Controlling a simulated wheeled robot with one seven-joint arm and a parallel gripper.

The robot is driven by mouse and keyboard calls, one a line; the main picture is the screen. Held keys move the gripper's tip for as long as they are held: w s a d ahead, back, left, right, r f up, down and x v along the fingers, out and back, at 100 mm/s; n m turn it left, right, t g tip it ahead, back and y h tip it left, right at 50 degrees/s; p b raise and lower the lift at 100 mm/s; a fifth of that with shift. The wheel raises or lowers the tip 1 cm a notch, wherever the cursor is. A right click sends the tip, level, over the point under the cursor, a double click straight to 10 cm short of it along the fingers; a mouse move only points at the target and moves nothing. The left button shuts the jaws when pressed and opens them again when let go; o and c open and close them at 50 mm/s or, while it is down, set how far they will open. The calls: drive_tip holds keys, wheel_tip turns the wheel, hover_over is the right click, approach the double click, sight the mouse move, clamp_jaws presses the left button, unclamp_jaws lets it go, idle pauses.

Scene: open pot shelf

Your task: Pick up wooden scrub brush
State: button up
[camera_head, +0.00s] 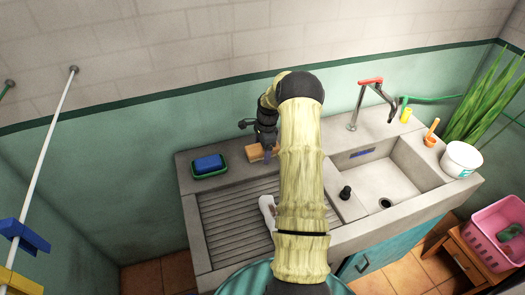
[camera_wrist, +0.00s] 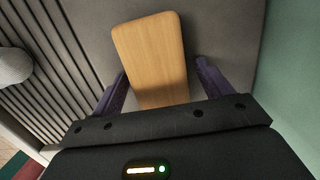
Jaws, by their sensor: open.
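The wooden scrub brush (camera_head: 254,152) lies on the back ledge of the sink unit, left of my arm in the head view. In the wrist view its plain wooden back (camera_wrist: 152,52) fills the middle. My gripper (camera_wrist: 156,90) is open, with one purple finger on each side of the brush's near end. In the head view my gripper (camera_head: 268,150) is over the brush's right end and hides part of it. I cannot tell whether the fingers touch the wood. The brush's bristles are not visible.
A blue block in a green dish (camera_head: 209,166) stands left of the brush. The ribbed drainboard (camera_head: 235,215) lies in front, with a white object (camera_head: 267,210) on it. The tap (camera_head: 365,100), basin (camera_head: 375,185) and white bucket (camera_head: 461,159) are to the right. A green wall rises behind.

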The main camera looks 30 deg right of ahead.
drive_tip(key=c, duration=1.1)
drive_tip(key=shift+r, duration=0.1)
wheel_tip(320, 180, up, 10)
drive_tip(key=shift+f+b, duration=0.1)
drive_tip(key=shift+b, duration=0.7)
drive_tip(key=o, duration=0.4)
drive_tip(key=shift+c, duration=1.4)
